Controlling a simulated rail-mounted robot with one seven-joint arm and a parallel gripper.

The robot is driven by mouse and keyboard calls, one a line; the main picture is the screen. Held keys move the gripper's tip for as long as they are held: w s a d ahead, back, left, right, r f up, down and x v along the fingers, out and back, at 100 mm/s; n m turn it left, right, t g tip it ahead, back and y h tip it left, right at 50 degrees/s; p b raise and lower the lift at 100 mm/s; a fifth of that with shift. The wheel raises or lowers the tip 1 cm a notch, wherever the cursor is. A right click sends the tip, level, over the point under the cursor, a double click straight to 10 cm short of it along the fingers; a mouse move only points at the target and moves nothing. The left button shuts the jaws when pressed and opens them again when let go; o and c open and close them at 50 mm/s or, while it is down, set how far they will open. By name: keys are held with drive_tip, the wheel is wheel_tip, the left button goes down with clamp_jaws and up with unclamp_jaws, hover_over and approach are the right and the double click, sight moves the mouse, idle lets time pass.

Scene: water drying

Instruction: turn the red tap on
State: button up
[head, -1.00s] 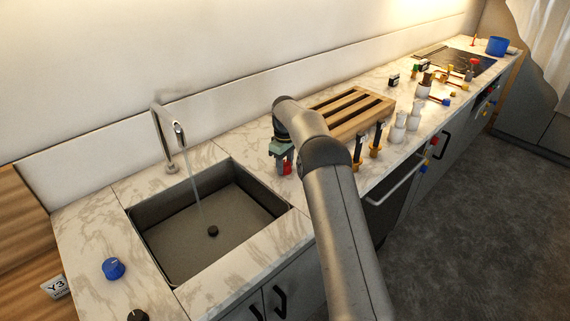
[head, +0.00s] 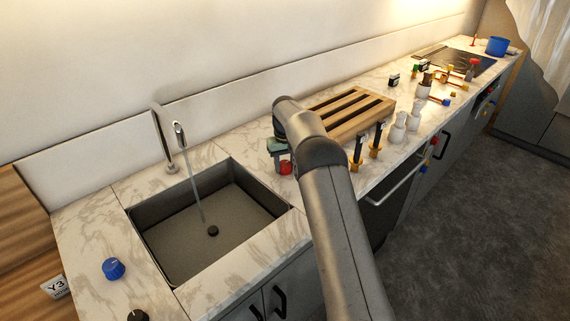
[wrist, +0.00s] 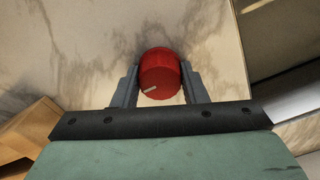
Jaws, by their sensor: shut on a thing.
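The red tap (head: 285,167) is a round red knob on the marble counter, just right of the sink. It also shows in the wrist view (wrist: 160,68), with a short white mark near its lower left edge. My gripper (head: 281,160) is over the knob. In the wrist view its two grey fingers (wrist: 160,82) stand on either side of the knob and are shut on it. The chrome faucet (head: 168,140) stands behind the sink, and a thin stream of water runs from it into the grey basin (head: 178,256).
A blue knob (head: 113,268) and a black knob (head: 138,315) are on the counter left of the sink. A slatted wooden rack (head: 350,108) lies right of my gripper. White bottles (head: 398,128) and utensils stand beyond it. The counter's far-left part is mostly clear.

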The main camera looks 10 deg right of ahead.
sight(285, 163)
drive_tip(key=shift+r, duration=0.1)
drive_tip(key=o, duration=1)
wheel_tip(285, 163, up, 17)
drive_tip(key=shift+r+p, duration=0.2)
drive_tip(key=shift+p, duration=0.8)
drive_tip(key=s+r+m, duration=0.1)
drive_tip(key=s+r, duration=0.3)
drive_tip(key=s, duration=0.6)
drive_tip(key=s+r, duration=0.4)
drive_tip(key=s, duration=0.5)
drive_tip(key=shift+m+t, duration=0.5)
drive_tip(key=s+f, duration=0.3)
drive_tip(key=s, duration=0.7)
drive_tip(key=s+f, duration=0.4)
drive_tip(key=s, duration=0.5)
drive_tip(key=s+f, duration=0.4)
drive_tip(key=s, duration=0.6)
drive_tip(key=shift+s, duration=0.3)
